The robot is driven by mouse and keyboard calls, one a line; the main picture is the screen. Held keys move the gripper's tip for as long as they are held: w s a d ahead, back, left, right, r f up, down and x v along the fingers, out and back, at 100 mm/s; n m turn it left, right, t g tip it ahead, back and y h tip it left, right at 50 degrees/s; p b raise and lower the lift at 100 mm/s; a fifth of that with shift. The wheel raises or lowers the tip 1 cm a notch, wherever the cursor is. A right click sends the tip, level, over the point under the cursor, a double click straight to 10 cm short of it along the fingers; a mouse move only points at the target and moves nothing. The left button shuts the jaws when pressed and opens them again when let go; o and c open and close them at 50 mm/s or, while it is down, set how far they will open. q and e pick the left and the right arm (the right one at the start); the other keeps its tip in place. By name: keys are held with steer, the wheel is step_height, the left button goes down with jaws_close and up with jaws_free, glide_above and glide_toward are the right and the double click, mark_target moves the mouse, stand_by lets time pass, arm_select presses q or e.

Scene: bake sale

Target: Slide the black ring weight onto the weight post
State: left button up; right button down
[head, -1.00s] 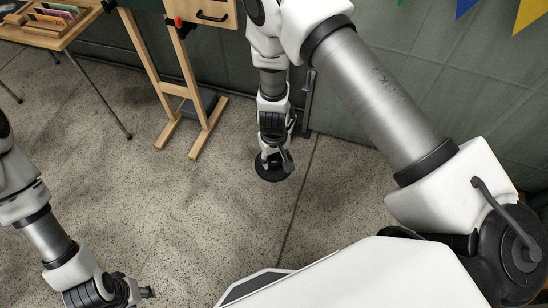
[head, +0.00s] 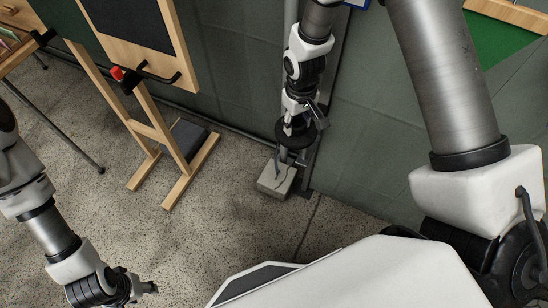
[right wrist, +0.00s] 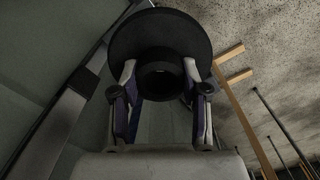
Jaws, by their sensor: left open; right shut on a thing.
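The black ring weight (head: 297,137) is a dark disc in the grip of my right gripper (head: 290,122). In the right wrist view, the two fingers (right wrist: 160,95) are shut on the hub of the black ring weight (right wrist: 160,35). A pale block (head: 275,180) stands on the floor against the wall, just below the ring in the picture. A short part of the weight post (head: 283,156) seems to show between block and ring; the rest is hidden. I cannot tell whether the ring is around the post. My left gripper (head: 148,287) is open and empty at the lower left.
A wooden easel (head: 158,130) with a dark board stands left of the block, and a grey slab (head: 188,140) lies at its feet. The green-grey wall (head: 360,150) is close behind my right gripper. The speckled floor (head: 240,225) in front is clear.

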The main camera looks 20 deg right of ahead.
mark_target(310, 129)
steer(key=d+b, duration=0.1)
steer(key=s+d+b, duration=0.1)
steer(key=d+b, duration=0.1)
steer(key=shift+d+r+n, duration=0.1)
steer(key=shift+d+n, duration=0.05)
steer(key=shift+n, duration=0.25)
steer(key=shift+d+r, duration=0.1)
steer(key=shift+d, duration=0.05)
steer(key=shift+f+b, duration=3.25)
steer(key=shift+b, duration=0.4)
arm_select(q)
step_height(310, 129, down, 15)
steer(key=b, duration=0.3)
steer(key=shift+f, duration=0.2)
arm_select(e)
steer(key=shift+f, duration=3.3)
steer(key=c, duration=0.5)
jaws_free()
steer(key=shift+s, duration=0.1)
step_height(310, 129, up, 12)
steer(key=shift+r, duration=0.1)
